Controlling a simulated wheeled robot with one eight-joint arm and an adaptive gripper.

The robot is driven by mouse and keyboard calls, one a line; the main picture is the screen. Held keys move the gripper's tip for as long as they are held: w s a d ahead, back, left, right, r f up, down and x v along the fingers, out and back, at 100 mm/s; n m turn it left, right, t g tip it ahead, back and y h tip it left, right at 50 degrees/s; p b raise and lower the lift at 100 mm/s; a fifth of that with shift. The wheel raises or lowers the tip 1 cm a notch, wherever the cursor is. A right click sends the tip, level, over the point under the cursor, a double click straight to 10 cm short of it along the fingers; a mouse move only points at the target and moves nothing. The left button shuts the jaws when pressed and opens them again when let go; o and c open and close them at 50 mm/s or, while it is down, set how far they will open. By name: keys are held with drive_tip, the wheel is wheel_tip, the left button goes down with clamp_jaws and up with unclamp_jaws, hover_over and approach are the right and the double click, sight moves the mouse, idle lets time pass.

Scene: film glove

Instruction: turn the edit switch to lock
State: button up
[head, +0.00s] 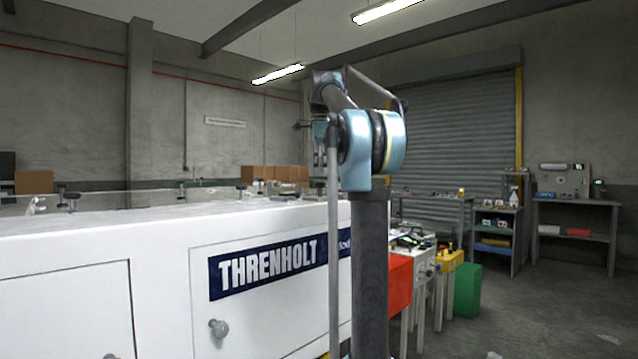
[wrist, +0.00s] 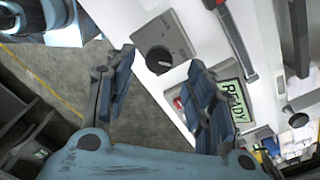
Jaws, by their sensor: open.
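In the wrist view, a round dark knob (wrist: 157,60), which looks like the edit switch, sits on a grey plate (wrist: 176,36) on a white panel. A short white mark shows on the knob, toward its lower right. The plate's lettering is too small to read. My gripper (wrist: 161,58) is open and empty. Its two fingers stand left and right of the knob in the picture. I cannot tell how far off the knob is, and no contact shows. The knob cannot be made out in the head view.
A green display (wrist: 236,105) reading READY and a red button (wrist: 178,102) are close to the right finger. In the head view, the white THRENHOLT machine (head: 165,245) fills the left; open floor (head: 540,310) lies right.

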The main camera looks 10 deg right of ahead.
sight(320, 189)
drive_tip(key=shift+f, duration=2.05)
drive_tip(key=c, duration=1.1)
